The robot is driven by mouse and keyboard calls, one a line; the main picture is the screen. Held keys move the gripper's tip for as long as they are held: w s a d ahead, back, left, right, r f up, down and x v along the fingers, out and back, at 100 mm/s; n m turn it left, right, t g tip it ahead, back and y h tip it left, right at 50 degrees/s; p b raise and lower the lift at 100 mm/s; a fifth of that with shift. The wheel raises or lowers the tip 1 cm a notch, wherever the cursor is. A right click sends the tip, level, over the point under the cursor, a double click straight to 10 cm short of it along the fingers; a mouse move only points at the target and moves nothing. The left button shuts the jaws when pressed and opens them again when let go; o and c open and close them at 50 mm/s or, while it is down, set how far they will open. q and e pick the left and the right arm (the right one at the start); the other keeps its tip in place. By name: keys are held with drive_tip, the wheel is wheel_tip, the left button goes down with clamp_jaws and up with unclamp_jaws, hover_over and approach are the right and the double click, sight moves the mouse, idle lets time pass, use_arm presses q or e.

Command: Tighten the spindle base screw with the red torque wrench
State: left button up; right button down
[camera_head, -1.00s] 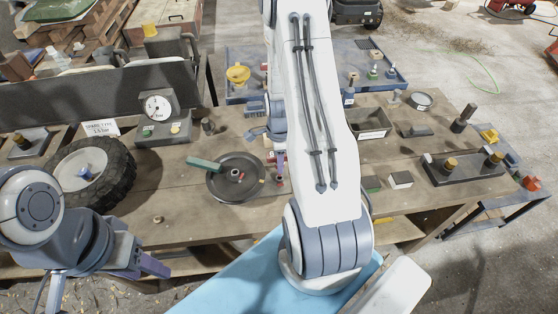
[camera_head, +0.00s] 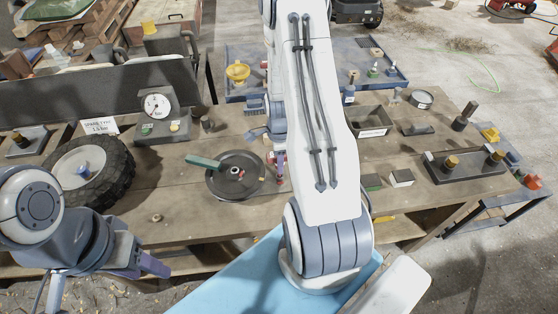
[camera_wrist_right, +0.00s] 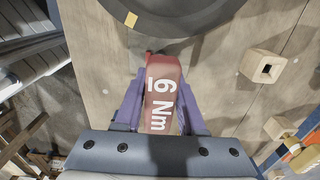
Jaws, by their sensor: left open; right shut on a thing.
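The red torque wrench (camera_wrist_right: 163,95), marked "6 Nm", is gripped between the purple fingers of my right gripper (camera_wrist_right: 160,98). In the head view my right gripper (camera_head: 279,163) is just right of a dark round wheel-like base (camera_head: 222,188), partly hidden by my arm. The base has a small post (camera_head: 235,171) at its centre and a green bar across its upper left. Its dark rim (camera_wrist_right: 180,18) crosses the top of the wrist view. I cannot make out the screw or whether the wrench touches the base. My left gripper (camera_head: 150,266) is open and empty at the bench's front left.
A tyre (camera_head: 118,165) lies at the left of the wooden bench, with a gauge box (camera_head: 162,130) behind it. A dark open bin (camera_head: 372,122) and a black plate with pegs (camera_head: 466,167) are to the right. The bench front between tyre and base is mostly clear.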

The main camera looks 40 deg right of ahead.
drive_tip(key=shift+f+b, duration=0.35)
drive_tip(key=shift+f, duration=0.25)
drive_tip(key=shift+r, duration=0.1)
drive_tip(key=shift+m, duration=1.2)
drive_tip(key=shift+m, duration=1.2)
